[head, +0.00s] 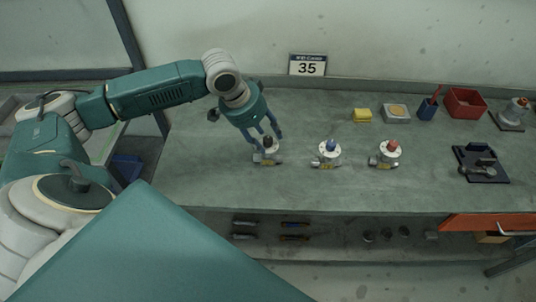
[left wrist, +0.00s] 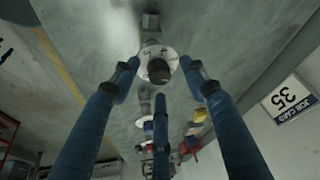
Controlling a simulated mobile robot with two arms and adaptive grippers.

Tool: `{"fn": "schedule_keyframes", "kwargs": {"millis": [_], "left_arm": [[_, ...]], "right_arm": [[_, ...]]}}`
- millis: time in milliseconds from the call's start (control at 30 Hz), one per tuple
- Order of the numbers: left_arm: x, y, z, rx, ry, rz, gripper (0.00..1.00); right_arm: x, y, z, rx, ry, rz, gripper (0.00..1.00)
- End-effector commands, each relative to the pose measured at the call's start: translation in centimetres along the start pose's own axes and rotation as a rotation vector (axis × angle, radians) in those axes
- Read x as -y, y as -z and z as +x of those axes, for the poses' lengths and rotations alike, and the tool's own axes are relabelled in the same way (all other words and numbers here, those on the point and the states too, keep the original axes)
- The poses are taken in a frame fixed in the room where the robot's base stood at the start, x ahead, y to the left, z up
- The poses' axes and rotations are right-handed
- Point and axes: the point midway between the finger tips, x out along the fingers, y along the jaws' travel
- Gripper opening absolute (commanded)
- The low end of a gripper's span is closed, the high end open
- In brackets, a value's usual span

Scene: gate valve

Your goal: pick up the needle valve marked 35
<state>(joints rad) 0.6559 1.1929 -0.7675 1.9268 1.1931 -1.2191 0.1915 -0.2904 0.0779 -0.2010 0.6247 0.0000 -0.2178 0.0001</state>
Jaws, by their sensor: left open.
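Three small valves with white discs stand in a row on the grey bench. The left valve (head: 267,149) has a black knob, the middle one (head: 328,152) a blue knob, and the right one (head: 388,153) a red knob. My left gripper (head: 268,138) is open, its blue fingers pointing down around the top of the black-knobbed valve. In the left wrist view this valve (left wrist: 158,70) sits between the spread fingertips (left wrist: 158,78), with no clear grip on it. Marks on its disc are too small to read surely. My right gripper is not in view.
A card reading 35 (head: 307,65) stands at the bench's back. A yellow block (head: 362,115), grey tray (head: 396,119), blue cup (head: 427,110), red bin (head: 465,108) and dark fixture (head: 481,170) lie to the right. Bare bench surrounds the valves.

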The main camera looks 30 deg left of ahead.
Motion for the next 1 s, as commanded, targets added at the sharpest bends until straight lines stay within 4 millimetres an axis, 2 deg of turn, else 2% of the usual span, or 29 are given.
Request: {"fn": "schedule_keyframes", "kwargs": {"millis": [67,200,267,300,767,1000], "left_arm": [[0.0,0.0,0.0,0.0,0.0,0.0,0.43],[0.0,0.0,0.0,0.0,0.0,0.0,0.15],[0.0,0.0,-0.1,0.0,0.0,0.0,0.03],[0.0,0.0,-0.1,0.0,0.0,0.0,0.0],[0.1,0.3,-0.4,-0.005,0.002,0.0,0.0],[0.1,1.3,-2.7,-0.008,0.003,0.001,0.0]], "right_arm": [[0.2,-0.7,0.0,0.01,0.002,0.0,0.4],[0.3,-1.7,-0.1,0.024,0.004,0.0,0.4],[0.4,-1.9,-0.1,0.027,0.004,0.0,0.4],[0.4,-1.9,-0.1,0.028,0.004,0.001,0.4],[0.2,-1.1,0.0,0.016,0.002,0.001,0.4],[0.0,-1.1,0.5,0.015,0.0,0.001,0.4]]}}
